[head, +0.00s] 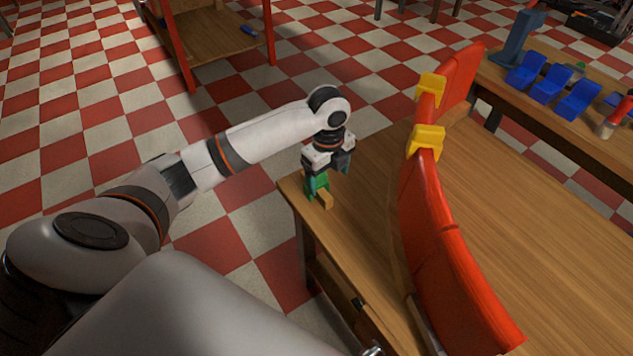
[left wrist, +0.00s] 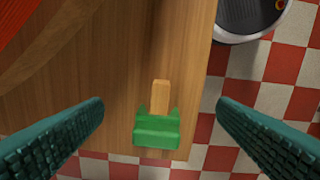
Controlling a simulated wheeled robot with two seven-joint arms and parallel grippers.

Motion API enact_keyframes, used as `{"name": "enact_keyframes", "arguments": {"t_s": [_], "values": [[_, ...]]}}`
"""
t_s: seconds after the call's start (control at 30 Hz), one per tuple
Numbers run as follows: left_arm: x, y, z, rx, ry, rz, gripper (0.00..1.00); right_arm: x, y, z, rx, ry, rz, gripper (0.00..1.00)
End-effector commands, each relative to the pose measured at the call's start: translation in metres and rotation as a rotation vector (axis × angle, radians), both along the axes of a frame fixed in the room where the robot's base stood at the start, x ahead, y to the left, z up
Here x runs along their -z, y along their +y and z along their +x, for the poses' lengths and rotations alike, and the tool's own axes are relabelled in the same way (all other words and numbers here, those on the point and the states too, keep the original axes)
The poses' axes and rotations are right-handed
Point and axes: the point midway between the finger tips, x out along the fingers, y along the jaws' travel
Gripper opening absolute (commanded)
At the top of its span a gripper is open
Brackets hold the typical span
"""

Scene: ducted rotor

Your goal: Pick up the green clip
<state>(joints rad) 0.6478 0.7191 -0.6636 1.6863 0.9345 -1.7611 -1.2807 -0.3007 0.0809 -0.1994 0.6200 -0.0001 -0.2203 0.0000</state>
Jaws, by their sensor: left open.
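The green clip (head: 312,187) sits near the table corner at the end of a small wooden block. In the left wrist view the green clip (left wrist: 157,131) lies between my open fingers, lower in the picture, with a gap on both sides. My left gripper (head: 331,168) is above the clip, pointing down, and partly hides it in the head view. In the left wrist view the left gripper's (left wrist: 160,118) two teal fingers are spread wide and hold nothing. My right gripper is not in view.
The wooden table (head: 545,225) carries a curved red duct piece (head: 428,215) with two yellow clips (head: 427,141) on it, right of my left gripper. A bench with blue holders (head: 550,85) stands at the upper right. The table's edge is close to the clip.

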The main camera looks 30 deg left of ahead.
Motion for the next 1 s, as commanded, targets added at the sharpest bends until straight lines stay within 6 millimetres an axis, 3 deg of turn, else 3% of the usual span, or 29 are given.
{"name": "enact_keyframes", "arguments": {"t_s": [0.03, 0.1, 0.27, 0.6, 0.83, 1.0], "values": [[-0.014, 0.016, 0.010, 0.027, 0.005, 0.014, 0.81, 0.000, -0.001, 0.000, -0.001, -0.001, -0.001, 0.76], [-0.026, 0.029, 0.017, 0.064, 0.015, 0.018, 0.81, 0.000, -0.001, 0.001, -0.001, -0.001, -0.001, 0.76], [-0.033, 0.041, 0.022, 0.100, 0.029, 0.018, 0.81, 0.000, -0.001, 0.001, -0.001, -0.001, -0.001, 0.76], [0.021, 0.041, 0.021, 0.102, 0.031, 0.017, 0.81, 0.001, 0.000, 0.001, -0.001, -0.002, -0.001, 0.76], [0.038, 0.043, 0.021, 0.100, 0.029, 0.018, 0.81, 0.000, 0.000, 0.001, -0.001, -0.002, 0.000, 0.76], [0.064, 0.047, 0.021, 0.100, 0.031, 0.016, 0.81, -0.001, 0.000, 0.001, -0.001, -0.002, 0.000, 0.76]]}}
